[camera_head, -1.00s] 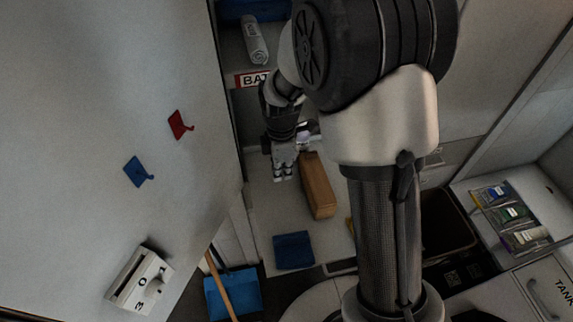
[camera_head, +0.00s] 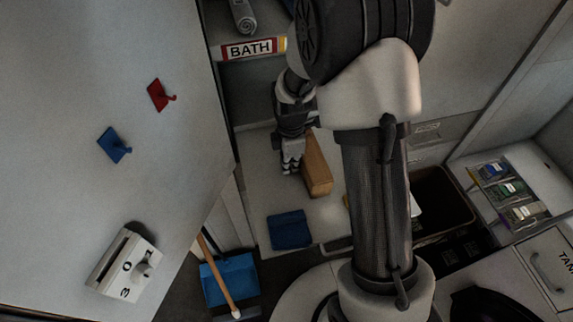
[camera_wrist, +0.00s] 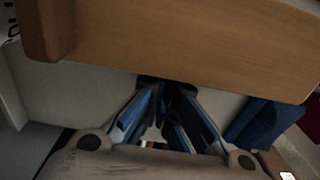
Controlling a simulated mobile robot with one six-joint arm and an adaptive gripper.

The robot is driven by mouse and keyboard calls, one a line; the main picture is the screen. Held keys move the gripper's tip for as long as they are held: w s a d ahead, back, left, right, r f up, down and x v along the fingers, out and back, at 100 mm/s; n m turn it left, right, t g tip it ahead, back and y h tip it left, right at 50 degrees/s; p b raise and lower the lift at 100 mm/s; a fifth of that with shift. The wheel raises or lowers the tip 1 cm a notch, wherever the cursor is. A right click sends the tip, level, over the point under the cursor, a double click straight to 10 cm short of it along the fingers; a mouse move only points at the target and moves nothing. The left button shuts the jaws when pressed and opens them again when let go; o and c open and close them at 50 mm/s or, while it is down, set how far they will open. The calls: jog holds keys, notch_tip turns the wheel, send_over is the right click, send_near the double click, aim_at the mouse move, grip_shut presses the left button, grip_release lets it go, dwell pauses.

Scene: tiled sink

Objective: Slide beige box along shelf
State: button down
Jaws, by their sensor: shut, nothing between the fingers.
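The beige box (camera_head: 316,165), a long tan block with a wood-like surface, lies on the pale shelf (camera_head: 262,190) in the head view. In the wrist view the box (camera_wrist: 180,40) fills the top of the picture, just beyond my fingertips. My gripper (camera_head: 291,167) is right beside the box's left long side in the head view. Its blue-grey fingers (camera_wrist: 167,88) are together at the tips and hold nothing. I cannot tell whether the fingertips touch the box. My gripper hides part of the box's left side.
A blue folded item (camera_head: 289,230) lies on the shelf near its front edge. A "BATH" label (camera_head: 250,48) marks the shelf above. A dark bin (camera_head: 440,205) stands to the right. A white panel with hooks (camera_head: 110,130) closes off the left.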

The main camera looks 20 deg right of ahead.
jog(key=d+p, duration=0.2)
jog(key=d, duration=1.7)
jog(key=shift+s+d+p, duration=0.15)
jog(key=shift+d+p, duration=0.05)
jog(key=shift+p, duration=0.1)
jog(key=shift+a, duration=0.25)
jog(key=a, duration=0.2)
jog(key=a+r, duration=0.1)
jog(key=shift+a, duration=0.35)
notch_tip(320, 180, up, 9)
jog(key=p, duration=0.3)
